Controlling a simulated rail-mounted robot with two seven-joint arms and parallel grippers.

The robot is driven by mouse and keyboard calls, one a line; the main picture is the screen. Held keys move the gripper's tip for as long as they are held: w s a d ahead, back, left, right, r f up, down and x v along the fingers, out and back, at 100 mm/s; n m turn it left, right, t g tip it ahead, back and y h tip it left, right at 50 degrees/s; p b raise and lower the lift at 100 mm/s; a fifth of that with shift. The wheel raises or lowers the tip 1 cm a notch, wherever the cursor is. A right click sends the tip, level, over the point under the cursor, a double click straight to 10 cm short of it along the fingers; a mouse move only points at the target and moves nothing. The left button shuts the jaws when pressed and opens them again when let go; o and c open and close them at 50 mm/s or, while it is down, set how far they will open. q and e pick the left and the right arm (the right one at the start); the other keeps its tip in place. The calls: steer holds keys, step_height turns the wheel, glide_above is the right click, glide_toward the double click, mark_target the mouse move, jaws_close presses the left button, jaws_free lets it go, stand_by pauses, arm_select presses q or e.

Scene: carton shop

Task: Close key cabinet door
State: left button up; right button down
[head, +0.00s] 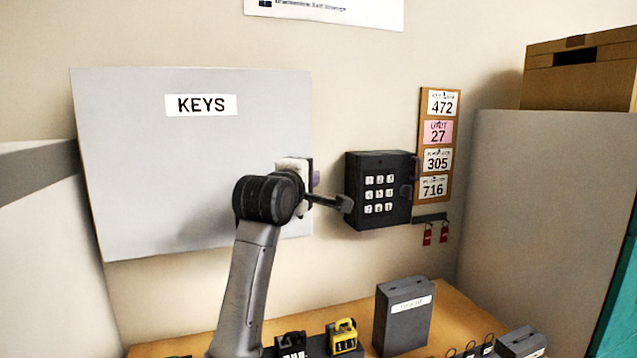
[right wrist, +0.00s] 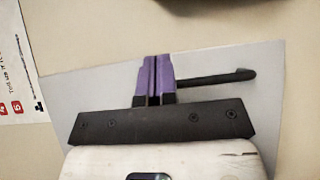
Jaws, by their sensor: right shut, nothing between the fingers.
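The key cabinet door (head: 150,150) is a large light grey panel with a KEYS label (head: 201,105), facing me at the left of the head view. I cannot tell whether it sits flush. A dark bar handle (head: 328,202) shows at its right edge; it also shows in the right wrist view (right wrist: 215,80). My right gripper (head: 316,178) is at the door's right edge, just above the handle. Its purple fingertips (right wrist: 157,62) are shut together with nothing between them, beside the handle; I cannot tell if they touch it. My left gripper is not in view.
A black keypad box (head: 380,215) is on the wall just right of the handle. A board of number tags (head: 449,180) and red key tags (head: 428,236) hang further right. Below, a wooden counter (head: 350,310) holds a grey box (head: 404,318) and a yellow padlock (head: 343,336).

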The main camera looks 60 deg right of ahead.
steer(key=shift+w+d+f, duration=0.15)
steer(key=shift+w+f, duration=0.05)
steer(key=shift+w, duration=0.15)
steer(key=shift+w+t, duration=0.1)
steer(key=shift+t, duration=0.2)
steer(key=shift+f, duration=0.1)
steer(key=s+a+b, duration=0.2)
steer(key=s+a, duration=0.5)
steer(key=s, duration=0.5)
steer(key=shift+s+r+b, duration=0.35)
steer(key=shift+s, duration=0.05)
steer(key=shift+a, duration=0.1)
